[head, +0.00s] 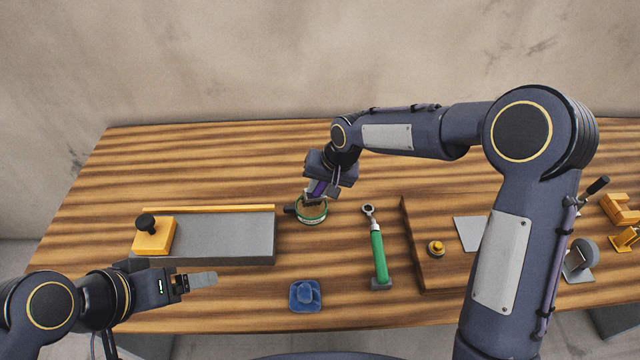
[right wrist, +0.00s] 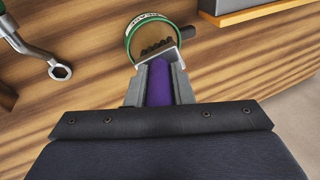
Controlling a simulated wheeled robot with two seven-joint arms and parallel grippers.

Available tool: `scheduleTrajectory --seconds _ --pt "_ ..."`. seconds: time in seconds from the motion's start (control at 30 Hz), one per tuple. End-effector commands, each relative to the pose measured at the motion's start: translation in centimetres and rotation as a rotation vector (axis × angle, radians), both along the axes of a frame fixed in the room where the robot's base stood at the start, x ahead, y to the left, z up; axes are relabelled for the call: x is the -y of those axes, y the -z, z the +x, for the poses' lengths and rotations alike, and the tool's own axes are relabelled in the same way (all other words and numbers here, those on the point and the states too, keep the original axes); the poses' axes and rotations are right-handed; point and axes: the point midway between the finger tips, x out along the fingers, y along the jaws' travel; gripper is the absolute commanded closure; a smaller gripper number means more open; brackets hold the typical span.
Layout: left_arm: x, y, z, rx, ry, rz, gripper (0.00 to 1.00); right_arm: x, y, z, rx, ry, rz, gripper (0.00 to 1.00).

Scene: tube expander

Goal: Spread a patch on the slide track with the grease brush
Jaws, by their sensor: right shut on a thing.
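My right gripper (head: 317,192) is shut on the purple handle of the grease brush (right wrist: 158,85), over the green-rimmed tin (head: 311,221). In the right wrist view the brush's dark bristles (right wrist: 157,47) show within the outline of the tin's rim (right wrist: 128,45). I cannot tell how deep they reach. The tin holds brown grease. The grey slide track (head: 235,240) lies to the left of the tin, with a yellow block with a black knob (head: 153,237) at its left end. My left gripper (head: 200,281) is at the lower left, in front of the track; its jaw gap is unclear.
A blue knobbed piece (head: 305,295) lies near the table's front edge. A green-handled ratchet tool (head: 380,255) lies right of the tin. The back of the table is clear.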

Motion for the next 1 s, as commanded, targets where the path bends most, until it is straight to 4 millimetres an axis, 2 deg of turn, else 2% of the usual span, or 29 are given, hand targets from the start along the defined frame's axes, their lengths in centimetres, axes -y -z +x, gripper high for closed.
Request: scheduleTrajectory --seconds 1.0 --pt "0.0 0.58 0.0 0.0 0.0 0.0 0.17 -0.02 0.65 0.0 0.0 0.0 0.0 1.0"
